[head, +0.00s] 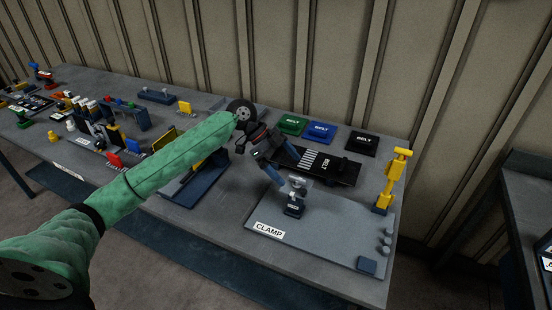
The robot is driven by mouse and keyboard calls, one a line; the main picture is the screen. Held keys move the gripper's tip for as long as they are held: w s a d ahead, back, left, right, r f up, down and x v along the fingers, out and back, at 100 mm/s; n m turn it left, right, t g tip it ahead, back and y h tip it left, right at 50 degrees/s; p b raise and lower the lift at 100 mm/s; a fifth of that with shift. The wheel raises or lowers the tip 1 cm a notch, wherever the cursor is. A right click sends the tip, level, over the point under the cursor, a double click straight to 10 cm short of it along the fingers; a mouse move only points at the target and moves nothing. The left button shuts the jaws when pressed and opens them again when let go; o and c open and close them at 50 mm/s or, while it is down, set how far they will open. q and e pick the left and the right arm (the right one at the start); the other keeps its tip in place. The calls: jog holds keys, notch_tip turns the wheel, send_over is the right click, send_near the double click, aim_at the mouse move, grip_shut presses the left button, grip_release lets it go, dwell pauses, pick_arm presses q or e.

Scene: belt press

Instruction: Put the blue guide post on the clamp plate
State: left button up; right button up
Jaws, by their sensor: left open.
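The grey clamp plate (335,243), with a white CLAMP label, lies flat at the right end of the table. A small dark blue piece with a white label (293,209), which looks like the blue guide post, stands near the plate's back left part. My left gripper (286,183) is open just above and behind it, pointing down. The gripper partly overlaps the top of the piece, and I cannot tell if they touch. My right gripper is not in view.
A yellow upright tool (392,180) stands at the plate's right. A black belt unit (326,165) lies behind the plate, with green (292,125), blue (321,132) and black (363,143) belt boxes beyond. The plate's middle is clear. Several parts crowd the table's left.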

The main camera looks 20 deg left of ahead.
pick_arm(q)
jog(key=shift+b+v, duration=0.65)
jog(key=shift+v, duration=1.7)
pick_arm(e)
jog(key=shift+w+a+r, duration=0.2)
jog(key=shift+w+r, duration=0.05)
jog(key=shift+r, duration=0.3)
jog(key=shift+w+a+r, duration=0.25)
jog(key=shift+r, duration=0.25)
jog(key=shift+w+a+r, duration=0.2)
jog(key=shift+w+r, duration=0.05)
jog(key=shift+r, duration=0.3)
